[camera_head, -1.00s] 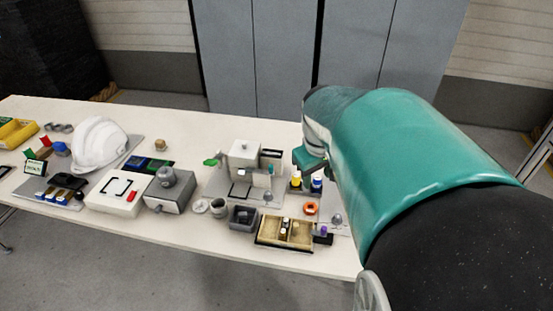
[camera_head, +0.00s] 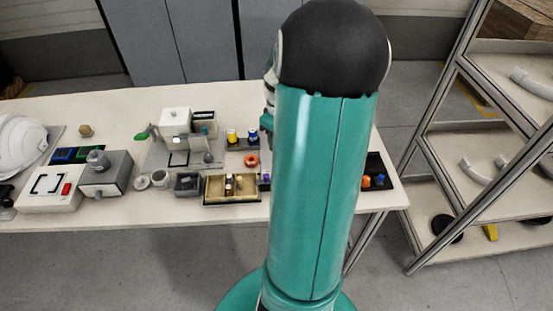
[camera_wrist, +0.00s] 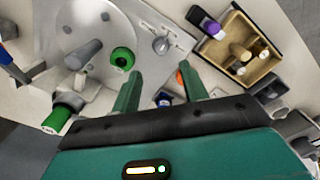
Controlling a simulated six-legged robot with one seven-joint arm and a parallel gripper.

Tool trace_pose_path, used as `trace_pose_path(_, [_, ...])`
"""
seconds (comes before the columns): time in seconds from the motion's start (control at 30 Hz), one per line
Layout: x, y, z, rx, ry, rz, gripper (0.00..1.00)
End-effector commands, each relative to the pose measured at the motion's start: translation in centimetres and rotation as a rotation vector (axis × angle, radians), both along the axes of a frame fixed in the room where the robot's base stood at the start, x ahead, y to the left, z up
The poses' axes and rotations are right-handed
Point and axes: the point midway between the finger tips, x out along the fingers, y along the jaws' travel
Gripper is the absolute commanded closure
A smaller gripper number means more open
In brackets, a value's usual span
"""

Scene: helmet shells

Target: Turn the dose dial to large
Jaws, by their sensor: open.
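In the wrist view, a grey knob (camera_wrist: 162,44) with a small pointer-like shape stands on a light grey plate. It may be the dose dial, but I cannot read any label or setting. My gripper (camera_wrist: 159,74) is open, with its two green fingers apart and nothing between them that I can see held. The knob lies beyond the fingertips, apart from them.
A wooden tray (camera_wrist: 222,61) with small pegs and a purple-capped piece (camera_wrist: 208,25) are right of the knob. A green-capped cylinder (camera_wrist: 57,120) is lower left. In the head view, the white machine (camera_head: 173,122) stands on the table, and a shelf rack (camera_head: 440,140) stands right.

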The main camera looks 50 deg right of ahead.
Motion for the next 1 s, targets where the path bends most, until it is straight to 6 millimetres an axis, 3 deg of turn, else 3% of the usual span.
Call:
trace_pose_path(0.4, [0.2,0.4,-7.9,0.004,0.001,0.005,0.56])
trace_pose_path(0.6, [0.2,0.4,-9.3,0.001,-0.001,0.005,0.56])
trace_pose_path(0.83, [0.2,0.4,-9.3,-0.001,-0.002,0.005,0.56])
trace_pose_path(0.87, [0.2,0.4,-9.3,-0.001,-0.002,0.005,0.58])
trace_pose_path(1.0, [0.2,0.4,-9.3,-0.001,-0.002,0.005,0.86])
